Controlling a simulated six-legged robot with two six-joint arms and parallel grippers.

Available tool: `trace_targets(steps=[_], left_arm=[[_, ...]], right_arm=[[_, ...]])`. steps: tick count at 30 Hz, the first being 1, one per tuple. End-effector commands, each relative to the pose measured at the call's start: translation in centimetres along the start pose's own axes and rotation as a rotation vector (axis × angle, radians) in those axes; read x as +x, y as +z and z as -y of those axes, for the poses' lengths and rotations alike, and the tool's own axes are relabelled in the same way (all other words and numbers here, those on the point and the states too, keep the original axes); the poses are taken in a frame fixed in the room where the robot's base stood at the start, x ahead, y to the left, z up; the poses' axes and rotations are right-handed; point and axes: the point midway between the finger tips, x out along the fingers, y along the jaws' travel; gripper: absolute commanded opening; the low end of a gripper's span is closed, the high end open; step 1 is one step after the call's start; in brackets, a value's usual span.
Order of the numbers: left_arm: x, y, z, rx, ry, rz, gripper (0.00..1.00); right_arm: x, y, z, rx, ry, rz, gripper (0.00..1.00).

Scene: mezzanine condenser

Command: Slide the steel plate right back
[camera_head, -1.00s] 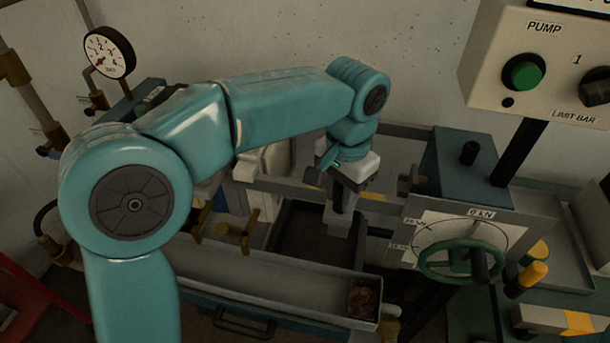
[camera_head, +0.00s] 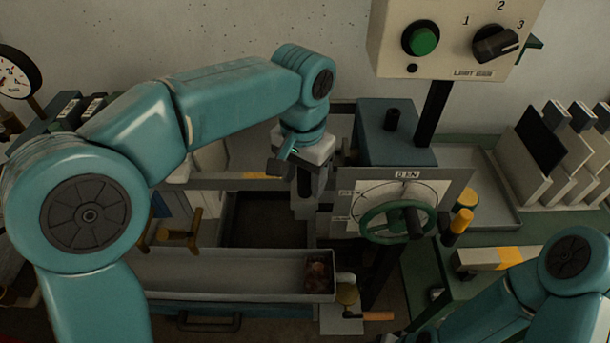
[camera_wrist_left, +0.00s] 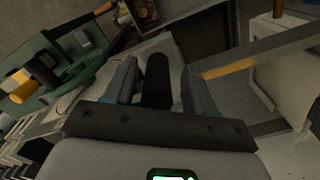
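My left gripper (camera_head: 304,190) points down beside the grey dial plate, over the right side of a dark tray. In the left wrist view its two fingers (camera_wrist_left: 157,88) stand apart, with a black cylindrical handle (camera_wrist_left: 157,78) between them. Gaps show on both sides of the handle, so it is not gripped. A flat grey surface (camera_wrist_left: 172,45) around the handle may be the steel plate, but I cannot tell for certain. In the head view the gripper hides the handle. My right arm shows at the lower right; its gripper is out of frame.
A green handwheel (camera_head: 372,222) and a blue box (camera_head: 370,135) stand right of the left gripper. A long grey trough (camera_head: 220,272) lies in front. A panel (camera_head: 455,40) with green button and black knob hangs above. Upright plates (camera_head: 545,150) stand at the right.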

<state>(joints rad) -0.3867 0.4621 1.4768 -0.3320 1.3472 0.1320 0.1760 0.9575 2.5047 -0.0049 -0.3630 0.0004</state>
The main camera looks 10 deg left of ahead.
Motion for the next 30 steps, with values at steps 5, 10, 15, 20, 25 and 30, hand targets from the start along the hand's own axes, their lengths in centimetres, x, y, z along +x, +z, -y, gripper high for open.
trace_targets(steps=[5, 10, 15, 20, 25, 30], left_arm=[[0.1, 0.0, -0.1, 0.001, 0.000, 0.003, 0.55], [-0.6, -0.1, -0.1, 0.001, 0.000, 0.002, 0.55], [-3.9, -0.2, -0.2, 0.002, 0.000, -0.002, 0.55], [-8.4, -0.2, -0.2, 0.000, 0.000, -0.003, 0.55], [-12.8, -0.1, -0.1, 0.000, 0.001, -0.002, 0.55], [-15.4, -0.1, -0.1, 0.001, 0.001, 0.001, 0.55]], right_arm=[[0.0, 0.0, 0.0, 0.000, 0.000, 0.000, 0.57], [0.0, 0.0, 0.0, 0.000, 0.000, 0.000, 0.57], [-0.2, 0.0, 0.1, 0.000, 0.000, 0.000, 0.57], [-0.8, 0.0, 0.3, 0.000, 0.000, 0.000, 0.57], [-1.8, 0.0, 0.6, 0.000, 0.000, 0.000, 0.57], [-2.6, 0.1, 0.9, 0.000, 0.000, 0.000, 0.57]])
